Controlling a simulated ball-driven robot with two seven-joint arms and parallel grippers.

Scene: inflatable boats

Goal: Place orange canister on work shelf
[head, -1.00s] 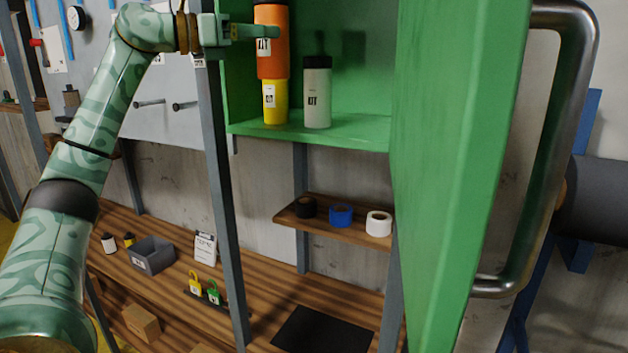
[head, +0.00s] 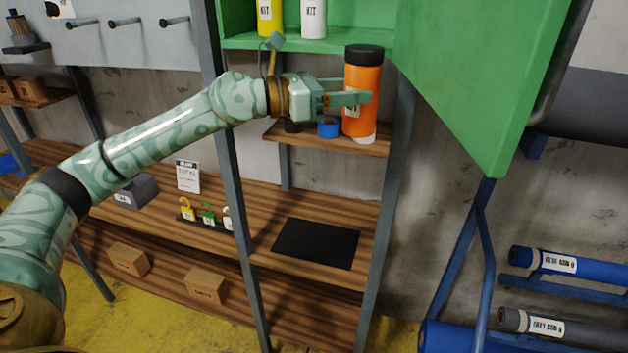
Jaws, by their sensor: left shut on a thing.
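The orange canister (head: 367,88) with a black lid is upright in the jaws of my left gripper (head: 350,98). It is in front of a small wooden shelf (head: 345,143) below the green cabinet, and hides the white tape roll (head: 364,139) there except for its lower edge. I cannot tell whether the canister touches anything there. A long wooden work shelf (head: 267,193) with a black mat (head: 316,243) on it runs lower down. My right gripper is not in view.
The green cabinet (head: 345,40) holds a yellow canister (head: 270,15) and a white canister (head: 313,17). Its open green door (head: 490,80) hangs to the right. Grey uprights (head: 231,160) frame the shelf. A grey bin (head: 137,191), a sign (head: 187,176) and small padlocks (head: 208,212) stand left of the mat.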

